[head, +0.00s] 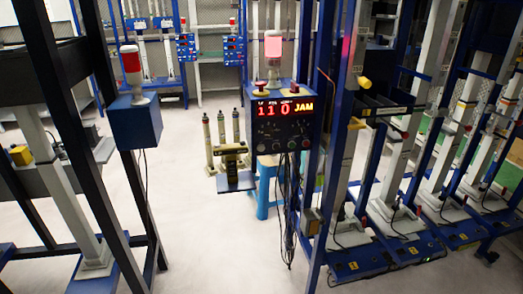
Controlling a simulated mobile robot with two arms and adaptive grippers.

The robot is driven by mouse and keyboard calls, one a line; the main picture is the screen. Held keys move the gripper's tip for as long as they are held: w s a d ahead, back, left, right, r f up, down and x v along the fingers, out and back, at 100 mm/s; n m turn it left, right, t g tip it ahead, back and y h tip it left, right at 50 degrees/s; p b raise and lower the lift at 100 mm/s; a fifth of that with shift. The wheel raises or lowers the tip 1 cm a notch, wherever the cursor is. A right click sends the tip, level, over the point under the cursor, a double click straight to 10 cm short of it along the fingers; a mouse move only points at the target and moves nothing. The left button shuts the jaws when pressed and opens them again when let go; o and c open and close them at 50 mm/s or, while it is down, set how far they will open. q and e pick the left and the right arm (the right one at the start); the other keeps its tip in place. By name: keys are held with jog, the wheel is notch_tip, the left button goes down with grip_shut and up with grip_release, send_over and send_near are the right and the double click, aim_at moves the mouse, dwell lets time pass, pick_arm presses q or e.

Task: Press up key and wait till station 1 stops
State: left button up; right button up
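A dark control box (283,128) hangs on a blue frame at the centre. Its red and orange display (284,108) appears to read "110 JAM". Small round controls (291,144) sit below the display; their labels are too small to read, so I cannot tell which is the up key. Two red buttons on yellow bases (293,88) sit on top of the box. A pinkish-red lamp (272,46) above it looks lit. No label marks station 1 legibly. Neither of my grippers shows in this view.
Blue frames with grey columns (400,150) line the right. A dark frame (70,130) and a blue box with a red-and-white lamp (134,115) stand left. A blue stool (265,190) and hanging cables (288,215) are under the control box. Pale floor (205,240) is open in front.

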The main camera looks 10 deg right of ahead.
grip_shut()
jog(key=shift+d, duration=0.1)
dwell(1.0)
